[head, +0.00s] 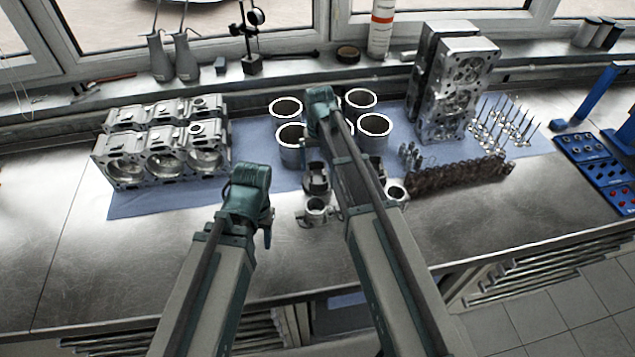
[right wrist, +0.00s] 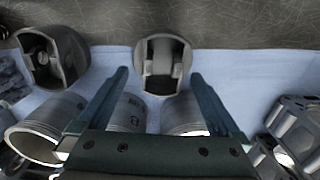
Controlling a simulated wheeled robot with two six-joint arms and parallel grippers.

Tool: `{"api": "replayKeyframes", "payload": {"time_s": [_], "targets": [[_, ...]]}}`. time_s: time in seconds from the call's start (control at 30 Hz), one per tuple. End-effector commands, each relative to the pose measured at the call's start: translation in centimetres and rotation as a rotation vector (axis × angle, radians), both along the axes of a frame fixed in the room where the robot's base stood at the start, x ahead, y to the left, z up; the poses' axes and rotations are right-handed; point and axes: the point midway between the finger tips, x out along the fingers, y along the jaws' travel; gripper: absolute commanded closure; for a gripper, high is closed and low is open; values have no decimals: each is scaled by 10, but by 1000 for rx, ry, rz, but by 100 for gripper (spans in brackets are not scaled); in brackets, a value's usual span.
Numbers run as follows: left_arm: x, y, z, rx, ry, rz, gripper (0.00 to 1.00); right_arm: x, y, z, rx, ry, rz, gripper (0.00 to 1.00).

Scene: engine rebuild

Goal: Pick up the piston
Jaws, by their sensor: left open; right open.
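Several grey metal pistons lie on the blue cloth. In the right wrist view one piston (right wrist: 163,60) shows its hollow underside between and just beyond my right gripper's fingertips. The same view shows another piston (right wrist: 52,55) to the left. My right gripper (right wrist: 160,74) is open and empty, above the cloth. In the head view its arm hides it and part of the parts group; a piston (head: 315,210) shows left of that arm. Only a small part of my left gripper (head: 267,236) shows beside its arm, over the bench front; it is open, with nothing seen in it.
Upright cylinder liners (head: 292,145) stand behind the pistons. An engine block (head: 160,150) is at left, a cylinder head (head: 455,90) at back right. The bench front is clear.

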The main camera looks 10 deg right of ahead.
Motion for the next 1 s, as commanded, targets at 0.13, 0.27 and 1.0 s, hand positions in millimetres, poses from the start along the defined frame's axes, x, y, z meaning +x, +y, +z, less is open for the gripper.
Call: {"api": "replayKeyframes", "payload": {"time_s": [0.13, 0.27, 1.0], "targets": [[0, 0, -19, 0, 0, 1, 50, 1, 3, -19, 0, 0, 0, 0], [0, 0, -37, 0, 0, 1, 50, 1, 5, -36, 0, 0, 0, 0], [0, 0, -48, 0, 0, 1, 50, 1, 4, -48, 0, 0, 0, 58]]}}
